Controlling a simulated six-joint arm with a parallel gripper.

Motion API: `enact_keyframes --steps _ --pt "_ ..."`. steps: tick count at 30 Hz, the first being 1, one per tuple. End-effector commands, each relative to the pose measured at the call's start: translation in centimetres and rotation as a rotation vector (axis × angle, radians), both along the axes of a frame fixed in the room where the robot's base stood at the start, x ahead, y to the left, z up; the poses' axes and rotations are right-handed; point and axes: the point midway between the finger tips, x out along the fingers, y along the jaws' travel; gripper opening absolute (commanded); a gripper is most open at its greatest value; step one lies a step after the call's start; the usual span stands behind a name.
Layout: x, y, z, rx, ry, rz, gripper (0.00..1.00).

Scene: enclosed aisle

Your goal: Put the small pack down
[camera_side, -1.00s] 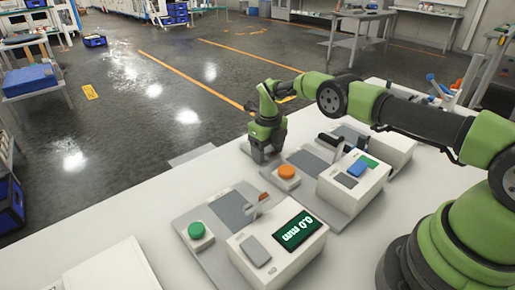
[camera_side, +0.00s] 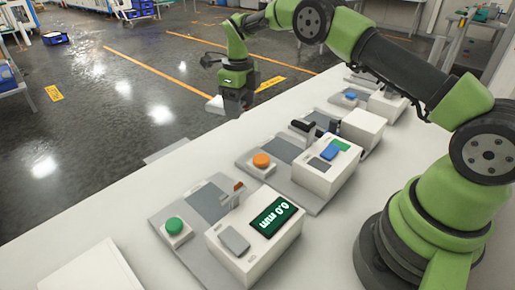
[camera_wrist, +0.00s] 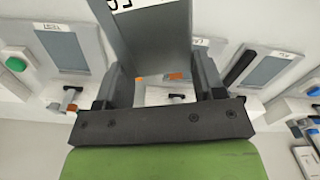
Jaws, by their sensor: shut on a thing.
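My gripper (camera_side: 232,104) is up in the air near the far edge of the white bench (camera_side: 95,235). In the wrist view my gripper (camera_wrist: 155,78) has its two dark fingers shut on the small pack (camera_wrist: 150,42), a grey block with a white, dark-lettered patch at the top edge of the picture. In the side view a pale corner of the small pack (camera_side: 214,104) shows beside the fingers; the rest is hidden. The pack appears clear of the bench and stations.
A station with a green button (camera_side: 174,226) and a 0.0 mm display (camera_side: 271,216) stands at the front. Behind it are a station with an orange button (camera_side: 261,160) and another with a blue button (camera_side: 351,96).

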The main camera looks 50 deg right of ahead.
Motion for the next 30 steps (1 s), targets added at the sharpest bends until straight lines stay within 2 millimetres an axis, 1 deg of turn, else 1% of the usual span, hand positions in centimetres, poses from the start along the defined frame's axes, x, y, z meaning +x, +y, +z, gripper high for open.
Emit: enact_keyframes --steps 1,8,15,20,24,27,30 --pt "-0.3 0.2 0.8 -0.001 -0.002 0.105 0.36" --pt "-2.4 1.2 3.7 -0.001 0.000 0.719 0.36" --pt "-5.3 2.1 6.3 -0.001 0.001 1.365 0.36" --pt "-7.7 2.7 7.8 -0.002 0.002 1.796 0.36" --pt "-9.9 3.2 8.8 0.000 0.001 2.164 0.36" --pt "-11.4 3.4 9.4 -0.001 0.001 2.397 0.36" --pt "-12.7 3.6 9.8 0.000 0.003 2.585 0.36"
